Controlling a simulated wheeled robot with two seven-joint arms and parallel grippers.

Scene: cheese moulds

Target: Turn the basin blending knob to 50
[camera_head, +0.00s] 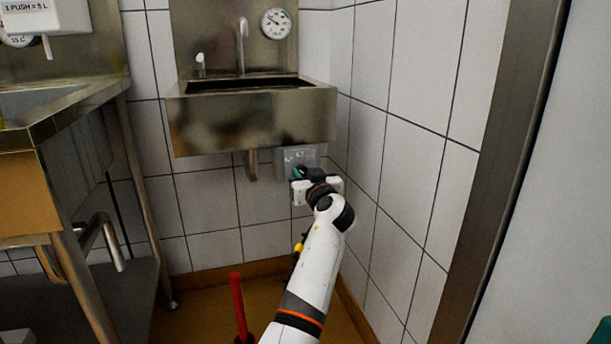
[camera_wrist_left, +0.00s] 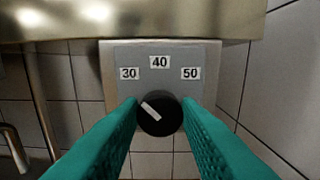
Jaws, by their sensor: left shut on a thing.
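The black blending knob (camera_wrist_left: 166,126) is on a grey panel (camera_wrist_left: 118,57) under the basin, marked 30, 40 and 50 from left to right. Its white pointer line slants to the upper left, toward the 30 side. My left gripper (camera_wrist_left: 160,112) has its teal fingers on both sides of the knob and is shut on it. In the head view the left gripper (camera_head: 300,173) is at the panel (camera_head: 300,154), and it hides the knob. A teal piece at the bottom right corner looks like part of my right gripper (camera_head: 604,332); its jaws cannot be made out.
The steel basin (camera_head: 251,116) overhangs the panel, with a drain pipe (camera_head: 251,166) to its left. A dial gauge (camera_head: 276,23) is above. A tiled wall (camera_head: 398,150) stands close on the right. A steel sink bench (camera_head: 60,115) is at left, and a red pole (camera_head: 238,300) rises from the floor.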

